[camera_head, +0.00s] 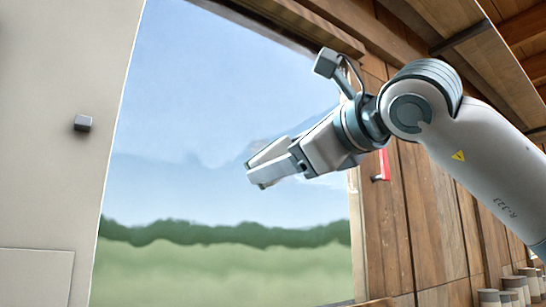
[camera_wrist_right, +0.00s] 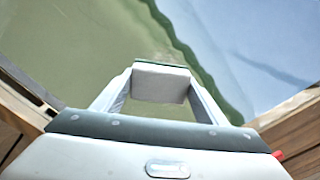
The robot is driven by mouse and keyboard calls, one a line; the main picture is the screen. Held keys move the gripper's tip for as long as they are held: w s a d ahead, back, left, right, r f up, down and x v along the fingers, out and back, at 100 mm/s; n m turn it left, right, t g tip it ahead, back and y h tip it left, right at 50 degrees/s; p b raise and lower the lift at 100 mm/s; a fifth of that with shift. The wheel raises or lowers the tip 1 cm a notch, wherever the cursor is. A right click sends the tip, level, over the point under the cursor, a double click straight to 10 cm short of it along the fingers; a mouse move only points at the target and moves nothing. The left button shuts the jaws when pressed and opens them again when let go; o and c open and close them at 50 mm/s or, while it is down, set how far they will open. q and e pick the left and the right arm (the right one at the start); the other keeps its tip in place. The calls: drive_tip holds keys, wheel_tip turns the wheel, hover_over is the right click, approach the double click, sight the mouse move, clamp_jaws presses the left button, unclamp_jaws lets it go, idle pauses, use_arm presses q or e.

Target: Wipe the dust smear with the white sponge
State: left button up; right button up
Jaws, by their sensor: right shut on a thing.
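My right gripper (camera_head: 258,172) reaches in from the right, in front of the large window pane (camera_head: 200,100). In the right wrist view my right gripper (camera_wrist_right: 160,90) is shut on the white sponge (camera_wrist_right: 160,83), a pale block with a dark green far edge, held between the two fingertips. In the head view I cannot clearly tell the sponge apart from the fingers. I cannot tell whether the sponge touches the pane. I cannot make out the dust smear with certainty in either view. My left gripper is not in view.
A wooden wall (camera_head: 405,220) with a red item (camera_head: 384,165) borders the pane on the right. Several lidded containers (camera_head: 515,285) stand at the lower right. The pane's left part is clear.

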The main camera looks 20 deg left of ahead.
idle(0.4)
drive_tip(key=shift+w+d, duration=0.55)
drive_tip(key=shift+w, duration=0.2)
drive_tip(key=shift+w+d, duration=0.5)
drive_tip(key=shift+w, duration=0.25)
drive_tip(key=w+d, duration=0.2)
drive_tip(key=w, duration=0.1)
drive_tip(key=shift+d+p, duration=0.1)
drive_tip(key=shift+p, duration=0.25)
drive_tip(key=shift+s+b, duration=0.2)
drive_tip(key=shift+b, duration=0.2)
